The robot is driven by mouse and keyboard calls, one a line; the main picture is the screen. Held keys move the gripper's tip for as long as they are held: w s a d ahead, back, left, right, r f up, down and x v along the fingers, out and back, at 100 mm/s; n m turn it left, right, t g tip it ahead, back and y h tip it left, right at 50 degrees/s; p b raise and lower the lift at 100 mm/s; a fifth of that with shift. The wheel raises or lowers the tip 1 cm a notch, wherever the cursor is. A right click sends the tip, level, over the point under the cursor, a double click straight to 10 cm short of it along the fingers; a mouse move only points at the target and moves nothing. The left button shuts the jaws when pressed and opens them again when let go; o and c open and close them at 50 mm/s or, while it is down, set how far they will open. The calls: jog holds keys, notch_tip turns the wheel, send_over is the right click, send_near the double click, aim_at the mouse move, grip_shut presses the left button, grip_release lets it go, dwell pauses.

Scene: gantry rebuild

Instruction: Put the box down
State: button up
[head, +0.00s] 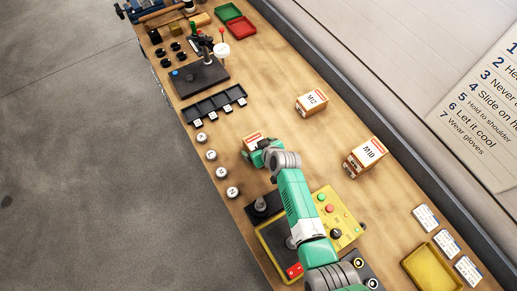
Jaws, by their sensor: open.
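A small cardboard box (251,140) with an orange-and-white top rests on the wooden bench beside my gripper (258,150). My gripper is open at its near side. The wrist hides part of the box, and I cannot tell whether the fingers touch it. Two more cardboard boxes stand on the bench to the right: one marked M12 (311,103) and a larger one marked M10 (366,156).
Black bins (215,103) and several round white-topped pieces (211,155) lie left of the gripper. A yellow control panel (338,214) is below my arm. A yellow tray (432,268) and white cards (447,243) lie at lower right. Bench between the M12 and M10 boxes is clear.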

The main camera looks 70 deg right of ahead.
jog(key=shift+c, duration=0.2)
jog(key=shift+r, duration=0.1)
jog(key=c, duration=1.5)
jog(key=shift+o, duration=0.2)
notch_tip(320, 180, up, 10)
jog(key=shift+p, duration=0.45)
